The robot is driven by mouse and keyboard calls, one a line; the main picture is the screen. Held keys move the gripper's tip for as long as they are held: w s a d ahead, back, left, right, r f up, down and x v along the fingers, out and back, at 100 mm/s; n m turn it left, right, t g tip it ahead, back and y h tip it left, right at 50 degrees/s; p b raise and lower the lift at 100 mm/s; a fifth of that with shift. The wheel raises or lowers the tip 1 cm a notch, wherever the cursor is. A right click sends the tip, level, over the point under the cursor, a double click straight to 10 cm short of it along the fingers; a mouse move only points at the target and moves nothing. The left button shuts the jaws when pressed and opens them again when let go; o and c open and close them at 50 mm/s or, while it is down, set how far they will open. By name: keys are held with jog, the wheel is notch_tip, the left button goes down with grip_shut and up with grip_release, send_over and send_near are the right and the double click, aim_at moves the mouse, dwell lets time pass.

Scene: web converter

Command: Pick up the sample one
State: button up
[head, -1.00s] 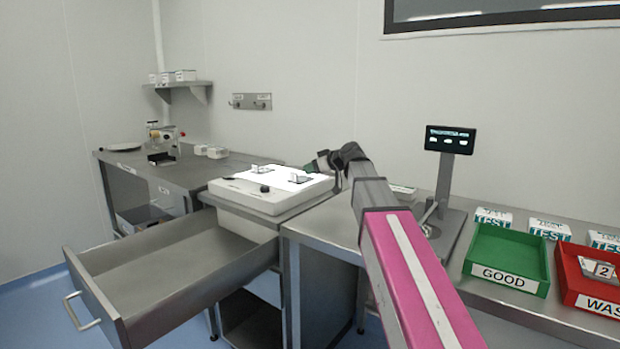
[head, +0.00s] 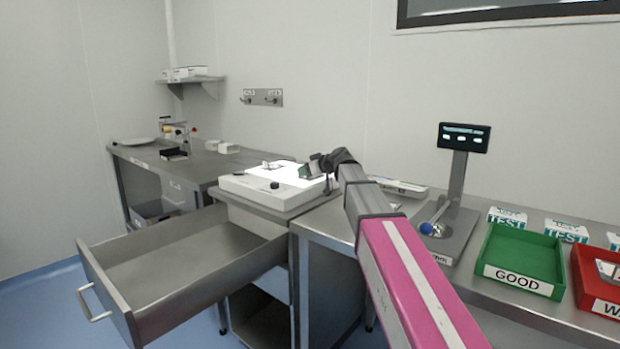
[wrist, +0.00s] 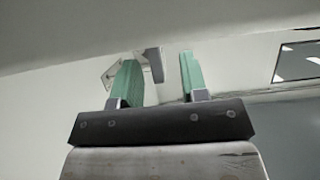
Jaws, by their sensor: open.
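A pale light box (head: 250,193) stands on the bench in the middle of the head view. A small sample piece (head: 269,166) stands on its lit top, left of my gripper. My gripper (head: 309,171) is at the right part of the lit top and hides what is there. In the wrist view my gripper (wrist: 158,60) has its two green fingers apart. A grey upright piece (wrist: 153,65) shows between them, nearer the left finger; no grip is visible. A thin flat plate (wrist: 112,72) is partly hidden behind the left finger. No sample number is readable.
An open drawer (head: 180,262) juts out at front left. A stand with a display (head: 464,137), a green GOOD tray (head: 520,257) and a red tray (head: 592,290) are on the right bench. A black knob (head: 275,185) is on the light box.

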jog(key=shift+w+a+f, duration=0.25)
jog(key=shift+w+a, duration=0.15)
jog(key=shift+a, duration=0.05)
jog(key=shift+c, duration=0.3)
grip_shut()
jog(key=shift+r, duration=0.1)
